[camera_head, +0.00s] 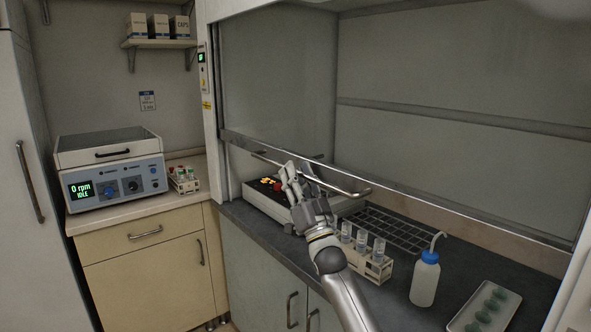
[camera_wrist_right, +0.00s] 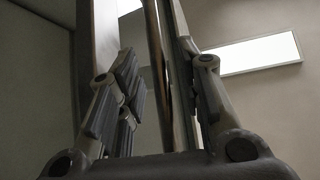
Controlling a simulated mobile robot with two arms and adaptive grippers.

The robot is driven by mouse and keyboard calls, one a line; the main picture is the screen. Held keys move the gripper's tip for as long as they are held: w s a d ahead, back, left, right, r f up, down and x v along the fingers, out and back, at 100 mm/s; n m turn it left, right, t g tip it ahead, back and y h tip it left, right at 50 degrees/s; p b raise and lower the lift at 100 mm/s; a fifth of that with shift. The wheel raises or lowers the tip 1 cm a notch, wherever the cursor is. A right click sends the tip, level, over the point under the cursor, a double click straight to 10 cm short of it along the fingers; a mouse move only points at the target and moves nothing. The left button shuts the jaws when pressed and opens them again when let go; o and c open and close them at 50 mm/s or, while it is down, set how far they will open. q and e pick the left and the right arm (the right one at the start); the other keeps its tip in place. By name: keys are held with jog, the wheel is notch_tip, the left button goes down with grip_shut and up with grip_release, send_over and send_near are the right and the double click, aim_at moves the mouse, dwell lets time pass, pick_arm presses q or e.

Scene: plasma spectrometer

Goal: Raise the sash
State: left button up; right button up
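The glass sash (camera_head: 275,85) of the fume hood hangs partway down, its metal bottom edge (camera_head: 450,203) above the dark worktop. A bar handle (camera_head: 345,189) runs along the front of that edge. My right gripper (camera_head: 297,172) reaches up to the handle near its middle. In the right wrist view, the fingers (camera_wrist_right: 165,85) stand apart, with the handle bar (camera_wrist_right: 158,75) between them. The bar is nearer the right-hand finger, with a gap to the left-hand one. Whether a finger touches it I cannot tell. My left gripper is out of view.
On the worktop (camera_head: 390,298) are a hotplate-like box (camera_head: 262,203), a tube rack (camera_head: 378,268), a wire rack (camera_head: 385,225), a blue-capped wash bottle (camera_head: 425,280) and a white tray (camera_head: 462,322). A centrifuge (camera_head: 112,187) stands on the left counter.

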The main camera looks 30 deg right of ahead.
jog(key=shift+w+r, duration=0.3)
jog(key=shift+c, duration=0.3)
grip_shut()
jog(key=p, duration=1.6)
send_near(303, 32)
jog(key=w+a+r, duration=0.2)
jog(key=a+r, duration=0.2)
jog(key=r, duration=0.1)
jog(key=shift+w+a+r, duration=0.15)
jog(key=shift+a+r, duration=0.05)
